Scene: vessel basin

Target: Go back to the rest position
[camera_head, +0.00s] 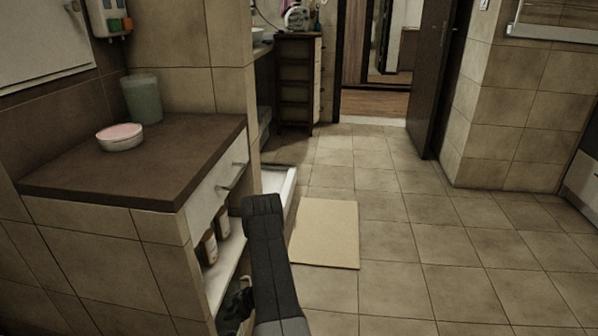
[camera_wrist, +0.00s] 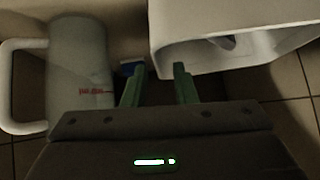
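In the wrist view my gripper (camera_wrist: 155,75) has its two green fingers apart, with nothing held between them. A white jug (camera_wrist: 80,75) with a handle and a red mark stands just left of the fingers. A white, hollow, box-like thing (camera_wrist: 235,35) is close on the right, near the right fingertip. In the head view my dark arm reaches down in front of the counter's open lower shelf, and I cannot make out my fingers there.
A brown countertop (camera_head: 150,165) at left holds a pink-filled bowl (camera_head: 120,137) and a green translucent container (camera_head: 142,99). Small jars (camera_head: 210,247) stand on the shelf (camera_head: 228,262) below. A beige mat (camera_head: 325,233) lies on the tiled floor. Floor to the right is clear towards an open door (camera_head: 436,80).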

